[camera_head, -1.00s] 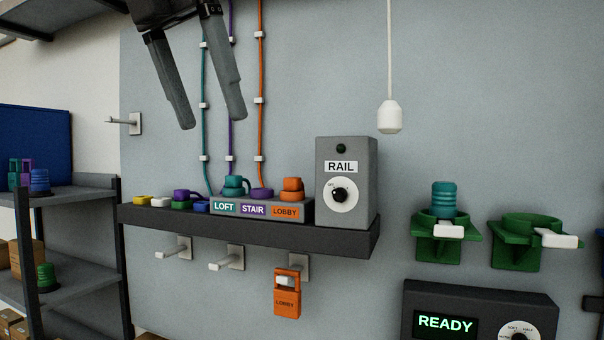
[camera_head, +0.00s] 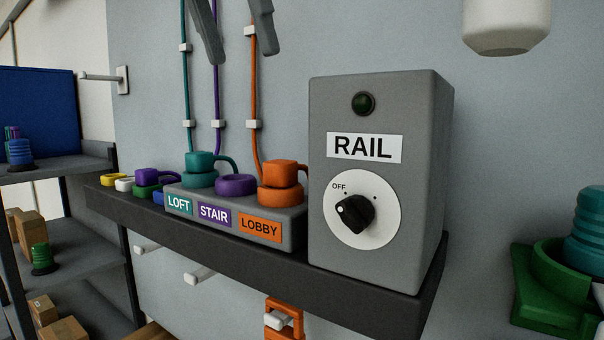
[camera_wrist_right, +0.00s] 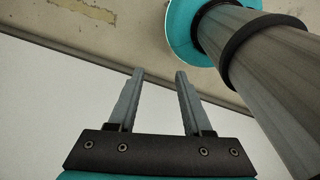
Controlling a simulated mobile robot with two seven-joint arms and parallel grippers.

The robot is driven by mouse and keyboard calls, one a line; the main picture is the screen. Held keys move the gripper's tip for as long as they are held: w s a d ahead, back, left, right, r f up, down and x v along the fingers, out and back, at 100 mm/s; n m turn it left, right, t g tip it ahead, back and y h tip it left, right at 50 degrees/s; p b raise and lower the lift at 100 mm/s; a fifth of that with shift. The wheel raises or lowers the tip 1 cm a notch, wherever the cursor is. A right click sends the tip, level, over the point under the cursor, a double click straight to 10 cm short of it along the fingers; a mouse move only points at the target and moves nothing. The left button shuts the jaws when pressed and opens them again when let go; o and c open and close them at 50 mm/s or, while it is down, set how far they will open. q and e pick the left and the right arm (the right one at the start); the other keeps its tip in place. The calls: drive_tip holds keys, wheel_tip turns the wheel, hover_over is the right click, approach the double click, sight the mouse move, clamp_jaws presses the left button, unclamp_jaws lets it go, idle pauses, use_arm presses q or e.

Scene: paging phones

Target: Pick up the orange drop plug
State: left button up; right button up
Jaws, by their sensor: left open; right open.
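The orange drop plug (camera_head: 284,172) sits in the orange socket marked LOBBY on a grey block (camera_head: 291,232) on the dark shelf. An orange cord runs from it up the wall. My left gripper (camera_head: 242,56) is open and empty, above the plug at the top edge of the head view; only its finger ends show. A teal plug (camera_head: 199,162) sits in the LOFT socket. The purple STAIR socket (camera_head: 236,185) shows no plug. My right gripper (camera_wrist_right: 160,74) is open and empty in the right wrist view, away from the plug.
A grey RAIL box (camera_head: 375,110) with a knob stands just right of the plug. Yellow, white, green and blue pieces lie at the shelf's left. An orange tag (camera_head: 282,324) hangs below the shelf (camera_head: 360,300). A white pendant (camera_head: 506,25) hangs at upper right.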

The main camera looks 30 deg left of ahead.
sight(278, 161)
use_arm(q)
drive_tip(key=shift+s+x, duration=0.2)
drive_tip(key=shift+x, duration=4.6)
drive_tip(key=shift+w+d+x, duration=0.1)
drive_tip(key=shift+w+x, duration=0.05)
drive_tip(key=shift+x, duration=0.7)
drive_tip(key=shift+w+d+x, duration=0.1)
drive_tip(key=shift+d+x, duration=0.05)
drive_tip(key=shift+x, duration=1.55)
use_arm(e)
drive_tip(key=shift+s, duration=0.5)
use_arm(q)
drive_tip(key=shift+w, duration=0.1)
clamp_jaws()
